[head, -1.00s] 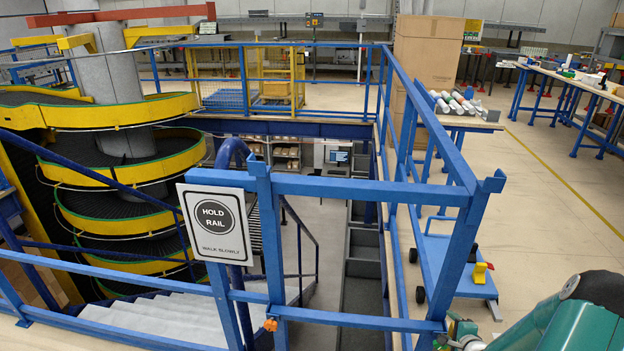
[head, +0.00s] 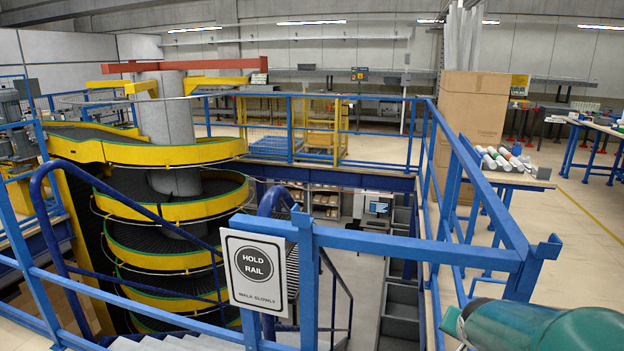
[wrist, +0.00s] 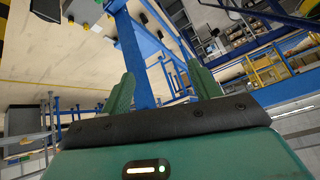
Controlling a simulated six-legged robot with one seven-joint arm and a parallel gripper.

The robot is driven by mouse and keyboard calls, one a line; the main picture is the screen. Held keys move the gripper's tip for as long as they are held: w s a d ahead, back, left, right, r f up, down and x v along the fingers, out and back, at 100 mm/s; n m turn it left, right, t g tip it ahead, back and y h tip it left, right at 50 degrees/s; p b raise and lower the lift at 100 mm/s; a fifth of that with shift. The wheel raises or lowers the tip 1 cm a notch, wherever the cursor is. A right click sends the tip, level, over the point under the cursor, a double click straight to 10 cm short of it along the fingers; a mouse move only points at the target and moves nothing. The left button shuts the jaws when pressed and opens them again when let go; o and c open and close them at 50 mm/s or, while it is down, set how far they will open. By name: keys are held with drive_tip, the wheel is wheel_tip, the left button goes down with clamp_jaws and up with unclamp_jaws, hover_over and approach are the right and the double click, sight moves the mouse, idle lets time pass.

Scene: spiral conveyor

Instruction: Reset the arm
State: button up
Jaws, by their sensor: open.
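My arm (head: 545,325) shows as a green, rounded part at the lower right of the head view, close to the blue railing's corner. My gripper (wrist: 162,88) shows in the wrist view with its two green fingers spread apart. Nothing is held between them. A blue rail (wrist: 137,50) passes behind the gap between the fingers; I cannot tell how far off it is. The wrist view is strongly tilted.
Blue railing (head: 410,243) with a "HOLD RAIL" sign (head: 254,270) stands in front, around a stair opening. A yellow-edged spiral conveyor (head: 175,208) is at left. A tall cardboard box (head: 470,120) and a table with rolls (head: 510,178) are at right.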

drive_tip(key=s+a+r+n+y, duration=0.1)
drive_tip(key=s+a+r+n, duration=0.1)
drive_tip(key=s+a, duration=0.3)
drive_tip(key=s+a+r+n+g+y, duration=0.1)
drive_tip(key=s+a+r+n, duration=0.2)
drive_tip(key=s+a, duration=0.3)
drive_tip(key=s+a+r+n+y, duration=0.1)
drive_tip(key=s+a+r+n, duration=0.2)
drive_tip(key=s+a, duration=0.2)
drive_tip(key=s, duration=0.3)
drive_tip(key=shift+a+r, duration=0.25)
drive_tip(key=shift+r, duration=0.05)
